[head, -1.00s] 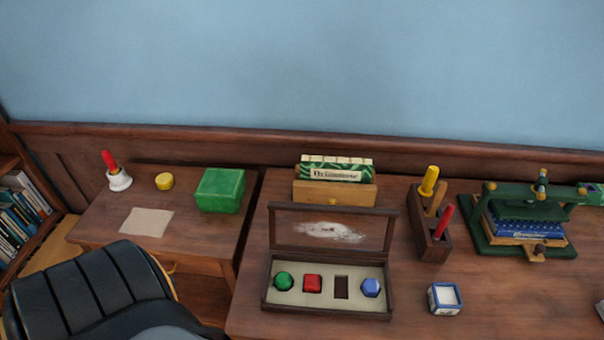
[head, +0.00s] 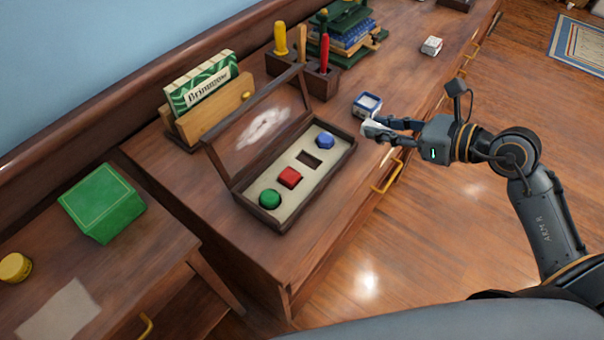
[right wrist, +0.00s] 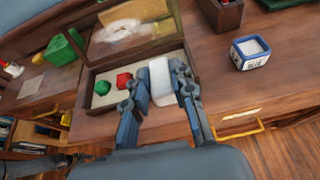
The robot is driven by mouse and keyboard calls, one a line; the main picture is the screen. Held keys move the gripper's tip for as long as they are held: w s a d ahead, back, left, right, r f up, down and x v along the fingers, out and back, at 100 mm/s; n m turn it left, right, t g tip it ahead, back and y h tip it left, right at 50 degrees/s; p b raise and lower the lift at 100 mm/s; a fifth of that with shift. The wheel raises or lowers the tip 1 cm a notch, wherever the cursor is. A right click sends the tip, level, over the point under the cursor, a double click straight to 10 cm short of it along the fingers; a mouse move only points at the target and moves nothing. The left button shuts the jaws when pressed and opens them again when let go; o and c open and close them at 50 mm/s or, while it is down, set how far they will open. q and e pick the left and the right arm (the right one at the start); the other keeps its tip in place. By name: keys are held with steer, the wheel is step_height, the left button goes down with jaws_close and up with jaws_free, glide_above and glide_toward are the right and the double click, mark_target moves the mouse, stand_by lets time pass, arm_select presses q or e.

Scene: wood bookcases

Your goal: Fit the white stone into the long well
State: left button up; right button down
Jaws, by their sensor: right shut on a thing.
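The white stone (head: 370,128) is a pale oblong block held between the fingers of my right gripper (head: 388,133). In the right wrist view the stone (right wrist: 160,82) stands lengthwise between the two dark fingers. The gripper is over the desk's front edge, to the right of the open wooden box (head: 343,161). The long well (head: 311,159) is a dark, empty rectangular hole in the box's cream insert. Around it, a green stone (head: 270,198), a red stone (head: 290,177) and a blue stone (head: 325,140) sit in the insert. My left gripper is not in view.
The box's raised lid (head: 240,151) stands along its back. A small blue-and-white square dish (head: 368,104) is just behind my right gripper. A wooden rack (head: 318,84) with coloured handles and a letter holder (head: 213,114) stand behind the box.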

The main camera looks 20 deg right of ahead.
steer(key=shift+w+a, duration=0.5)
steer(key=shift+w, duration=0.4)
steer(key=w+a+f+p, duration=0.2)
steer(key=a+f, duration=0.1)
steer(key=a, duration=0.3)
glide_above(313, 165)
steer(key=d, duration=0.1)
steer(key=f, duration=0.4)
steer(key=shift+s+f, duration=0.25)
steer(key=shift+f, duration=0.15)
steer(key=shift+w+a+f, duration=0.1)
steer(key=shift+f, duration=0.15)
steer(key=f, duration=0.3)
steer(key=shift+w+a+f, duration=0.1)
steer(key=shift+a+f, duration=0.05)
steer(key=shift+a, duration=0.2)
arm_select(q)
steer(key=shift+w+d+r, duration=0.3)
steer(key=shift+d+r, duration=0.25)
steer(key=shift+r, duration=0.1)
arm_select(e)
steer(key=shift+f, duration=0.3)
steer(key=shift+f, duration=0.1)
